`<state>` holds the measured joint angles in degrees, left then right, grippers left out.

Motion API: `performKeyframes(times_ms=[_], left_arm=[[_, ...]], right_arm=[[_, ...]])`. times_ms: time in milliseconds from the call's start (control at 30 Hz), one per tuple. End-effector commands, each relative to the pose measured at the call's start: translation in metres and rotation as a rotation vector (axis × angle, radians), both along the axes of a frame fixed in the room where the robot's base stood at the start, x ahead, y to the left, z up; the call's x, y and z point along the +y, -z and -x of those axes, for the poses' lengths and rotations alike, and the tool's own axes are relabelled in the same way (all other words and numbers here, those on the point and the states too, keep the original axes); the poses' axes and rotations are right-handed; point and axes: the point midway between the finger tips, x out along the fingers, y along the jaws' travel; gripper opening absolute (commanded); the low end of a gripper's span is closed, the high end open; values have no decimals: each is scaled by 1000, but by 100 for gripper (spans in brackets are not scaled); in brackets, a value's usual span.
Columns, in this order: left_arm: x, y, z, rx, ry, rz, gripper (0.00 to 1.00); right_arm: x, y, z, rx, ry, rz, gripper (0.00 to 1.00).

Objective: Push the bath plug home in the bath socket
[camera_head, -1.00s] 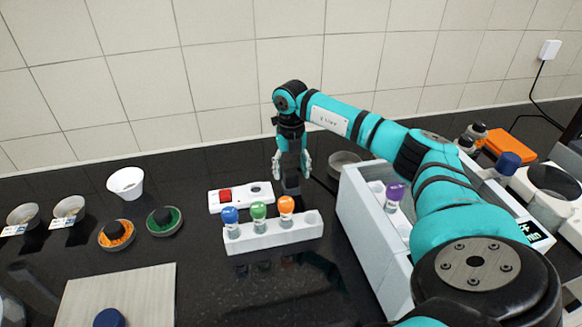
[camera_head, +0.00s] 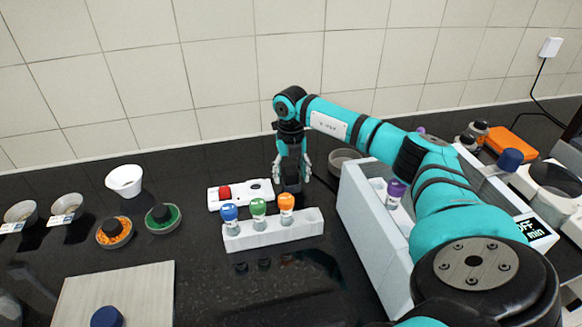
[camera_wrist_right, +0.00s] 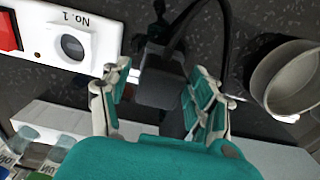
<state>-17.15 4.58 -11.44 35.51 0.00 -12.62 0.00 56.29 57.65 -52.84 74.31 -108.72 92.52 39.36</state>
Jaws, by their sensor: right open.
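My right gripper (camera_head: 292,172) is open and points down at the back of the counter. In the right wrist view its fingers (camera_wrist_right: 160,105) stand apart on either side of a dark grey block with a black cable, which looks like the bath plug (camera_wrist_right: 160,82). I cannot tell whether the fingers touch it. The dark block (camera_head: 291,181) also shows below the gripper in the head view. The white socket strip (camera_head: 256,192) with a red switch lies just left of it. Its round bath socket (camera_wrist_right: 73,46), marked No. 1, looks empty. My left gripper is out of view.
A white rack (camera_head: 275,235) with blue, green and orange-topped bottles stands in front of the strip. A large white box (camera_head: 372,240) stands close on the right, a round grey bowl (camera_head: 344,162) behind it. Dark counter is clear in front of the rack.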

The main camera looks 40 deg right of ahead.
Motion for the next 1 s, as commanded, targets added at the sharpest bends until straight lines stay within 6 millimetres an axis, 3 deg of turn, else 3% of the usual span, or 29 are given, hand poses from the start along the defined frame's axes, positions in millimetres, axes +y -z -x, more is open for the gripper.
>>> performKeyframes(times_ms=[833,1000], left_arm=[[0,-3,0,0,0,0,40],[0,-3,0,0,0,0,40]], right_arm=[[0,0,0,0,0,0,62],[0,0,0,0,0,0,41]])
